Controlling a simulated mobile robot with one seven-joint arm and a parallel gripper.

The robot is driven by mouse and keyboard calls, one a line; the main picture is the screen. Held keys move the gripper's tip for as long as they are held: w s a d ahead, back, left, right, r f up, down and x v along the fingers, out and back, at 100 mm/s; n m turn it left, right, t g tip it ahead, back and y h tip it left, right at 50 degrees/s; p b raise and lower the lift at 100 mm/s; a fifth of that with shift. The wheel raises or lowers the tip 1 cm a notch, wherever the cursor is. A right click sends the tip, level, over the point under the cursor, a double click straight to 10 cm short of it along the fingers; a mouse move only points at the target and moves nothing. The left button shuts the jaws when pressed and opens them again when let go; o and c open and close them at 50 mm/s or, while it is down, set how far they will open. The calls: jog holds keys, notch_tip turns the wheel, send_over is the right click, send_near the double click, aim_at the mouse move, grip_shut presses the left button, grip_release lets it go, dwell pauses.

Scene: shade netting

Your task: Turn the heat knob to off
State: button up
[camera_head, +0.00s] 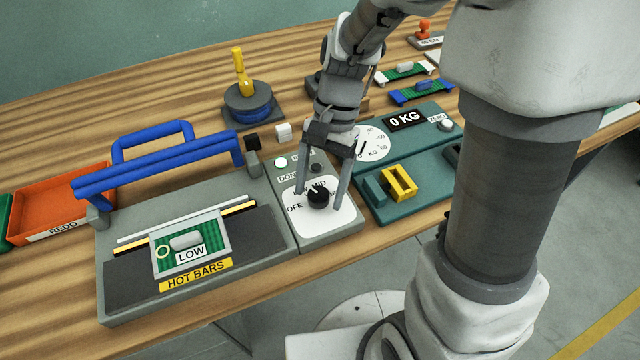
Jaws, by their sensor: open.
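The heat knob (318,197) is a small black knob on a white dial plate (325,218) at the right end of the grey sealing machine (250,262). OFF reads on the dial's left and MID at its top; the label on the right is partly hidden by a finger. A pale mark on the knob seems to point up and left, towards MID, but is small. My gripper (319,199) points down over the dial, open, one finger on each side of the knob. I cannot tell whether either finger touches it.
The machine's blue handle (160,165) is raised, with a green pouch labelled LOW (190,243) on the hot bars. A teal scale (420,150) with a yellow piece (399,183) stands close on the right. An orange REDO tray (60,200) is at the left.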

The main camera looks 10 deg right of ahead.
grip_shut()
jog(key=shift+r+n+p, duration=0.1)
jog(key=shift+n+p, duration=0.2)
jog(key=n+p, duration=0.1)
jog(key=n, duration=0.1)
jog(key=n+h+p, duration=0.1)
jog(key=shift+a+n+g+h, duration=0.1)
jog(key=shift+n+g+h, duration=0.2)
jog(key=shift+n, duration=0.1)
jog(key=n+h+p, duration=0.2)
jog(key=n, duration=0.3)
jog(key=shift+w+a+p, duration=0.1)
jog(key=shift+a+p, duration=0.05)
jog(key=shift+p, duration=0.2)
jog(key=shift+n, duration=0.4)
grip_release()
